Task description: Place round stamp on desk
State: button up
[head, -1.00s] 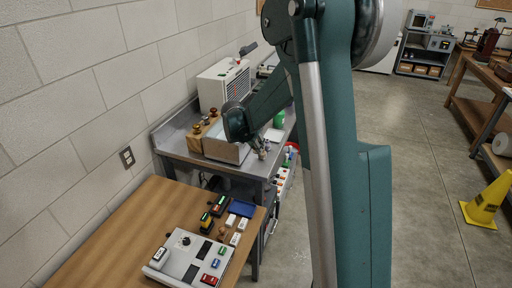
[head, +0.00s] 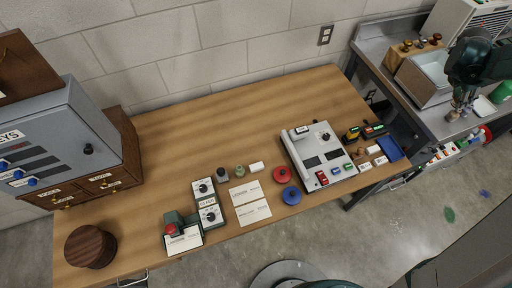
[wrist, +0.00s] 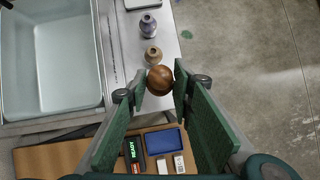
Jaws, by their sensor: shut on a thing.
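A brown wooden ball-shaped knob, seemingly the handle of the round stamp (wrist: 160,80), sits between the fingertips of my gripper (wrist: 157,88) in the wrist view. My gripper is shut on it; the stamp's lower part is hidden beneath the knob. In the head view my gripper (head: 462,103) is at the upper right, over the grey metal bench beside the desk. The wooden desk (head: 220,125) fills the middle of the head view, and its corner (wrist: 45,160) shows low in the wrist view.
A grey control box (head: 322,163), a red disc (head: 282,174), a blue disc (head: 291,195), cards and small stamps lie on the desk. A key cabinet (head: 60,140) stands at its left. A grey basin (wrist: 55,55) is on the bench. The desk's back middle is clear.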

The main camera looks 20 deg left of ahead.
aim_at(456, 100)
notch_tip(456, 100, up, 9)
jog(key=w+a+n+t+y+b, duration=0.15)
jog(key=a+b, duration=0.25)
jog(key=a, duration=1.1)
jog(key=w+a+n+b, duration=0.1)
jog(key=w+a+b, duration=0.2)
jog(key=a, duration=1.1)
jog(key=w+a+n+b, duration=0.2)
jog(key=a+b, duration=0.2)
jog(key=a, duration=1.1)
notch_tip(456, 100, down, 25)
jog(key=shift+s+d, duration=0.2)
jog(key=shift+s, duration=0.05)
jog(key=shift+f+b, duration=0.55)
jog(key=shift+f, duration=2.5)
jog(key=shift+f+b, duration=0.45)
jog(key=shift+f, duration=1.45)
